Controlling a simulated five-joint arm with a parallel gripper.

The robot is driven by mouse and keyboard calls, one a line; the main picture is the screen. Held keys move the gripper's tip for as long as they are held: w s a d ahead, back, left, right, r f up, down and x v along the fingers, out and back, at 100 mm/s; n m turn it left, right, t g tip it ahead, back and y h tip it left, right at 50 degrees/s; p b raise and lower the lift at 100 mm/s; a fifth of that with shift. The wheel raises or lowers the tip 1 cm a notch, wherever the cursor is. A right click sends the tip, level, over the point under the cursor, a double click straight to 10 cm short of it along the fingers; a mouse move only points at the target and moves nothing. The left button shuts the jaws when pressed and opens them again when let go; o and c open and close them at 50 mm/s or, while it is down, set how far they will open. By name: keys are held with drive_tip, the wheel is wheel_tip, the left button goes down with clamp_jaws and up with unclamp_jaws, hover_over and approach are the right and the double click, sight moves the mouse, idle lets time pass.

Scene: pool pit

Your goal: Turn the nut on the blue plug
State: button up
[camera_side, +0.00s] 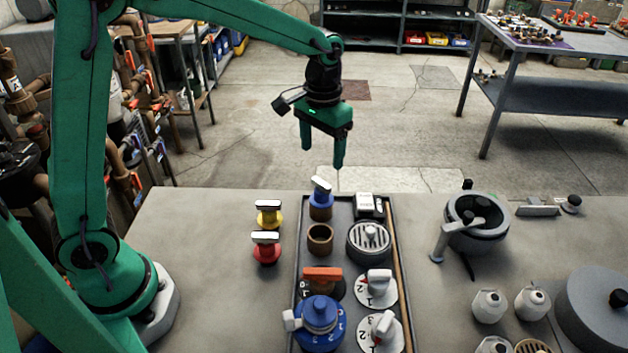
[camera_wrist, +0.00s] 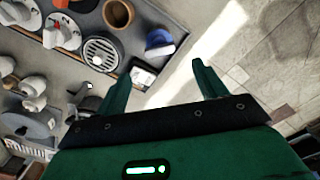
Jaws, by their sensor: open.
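The blue plug (camera_side: 320,208) stands upright at the back of the dark tray (camera_side: 397,235), with a tilted bar-shaped piece (camera_side: 321,186), blue and white, on top. I cannot tell whether that piece is the nut. In the wrist view the blue plug (camera_wrist: 158,44) shows near the top middle, just beyond the gap between my fingers. My gripper (camera_side: 322,158) is open and empty, pointing down, above and behind the blue plug and apart from it. Both fingers also show in the wrist view (camera_wrist: 160,74). A larger blue fitting (camera_side: 320,316) with a white side handle stands at the tray's front.
A brown ring (camera_side: 320,240), a round grate (camera_side: 369,241) and a white box (camera_side: 365,205) sit near the blue plug. Yellow (camera_side: 268,214) and red (camera_side: 266,248) plugs stand left of the tray. A grey pot (camera_side: 477,219) stands right. The bench's left part is clear.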

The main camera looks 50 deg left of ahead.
sight(321, 182)
drive_tip(key=shift+f, duration=3.9)
drive_tip(key=c, duration=1)
